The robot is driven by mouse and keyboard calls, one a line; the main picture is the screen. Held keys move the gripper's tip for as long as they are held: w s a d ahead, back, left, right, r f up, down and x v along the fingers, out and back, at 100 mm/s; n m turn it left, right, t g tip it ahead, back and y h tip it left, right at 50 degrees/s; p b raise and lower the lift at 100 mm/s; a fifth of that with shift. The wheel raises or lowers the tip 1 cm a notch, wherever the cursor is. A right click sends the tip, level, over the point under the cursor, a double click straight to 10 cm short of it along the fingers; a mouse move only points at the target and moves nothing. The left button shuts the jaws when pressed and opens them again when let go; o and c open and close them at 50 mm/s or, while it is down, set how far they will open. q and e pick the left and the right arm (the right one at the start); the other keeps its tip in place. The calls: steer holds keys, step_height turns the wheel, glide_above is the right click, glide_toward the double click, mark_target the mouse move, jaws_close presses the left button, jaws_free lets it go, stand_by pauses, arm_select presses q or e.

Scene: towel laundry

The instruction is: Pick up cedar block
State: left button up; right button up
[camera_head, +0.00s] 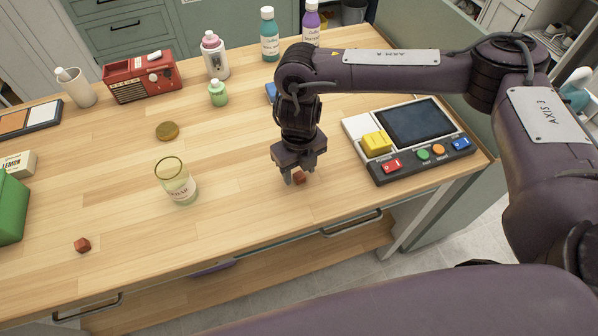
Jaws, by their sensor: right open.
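Two small reddish-brown blocks are on the wooden table. One block (299,178) sits at my right gripper, near the table's front. The other block (83,245) lies alone at the front left. My right gripper (298,174) points down with its fingers apart, and the first block shows between or just below the fingertips. I cannot tell whether the fingers touch it. My left gripper is not in view.
A glass jar (177,183) stands left of my right gripper, with a round gold lid (167,131) behind it. A console (427,160) with a screen and a yellow block (377,143) is at the right. A red radio (142,78) and bottles (269,38) stand behind.

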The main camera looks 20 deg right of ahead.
steer(key=shift+s+f, duration=0.1)
steer(key=shift+f, duration=0.3)
steer(key=c, duration=0.5)
jaws_close()
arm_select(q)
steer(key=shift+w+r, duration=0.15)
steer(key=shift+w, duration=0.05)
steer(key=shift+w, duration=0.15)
arm_select(e)
steer(key=shift+r, duration=0.15)
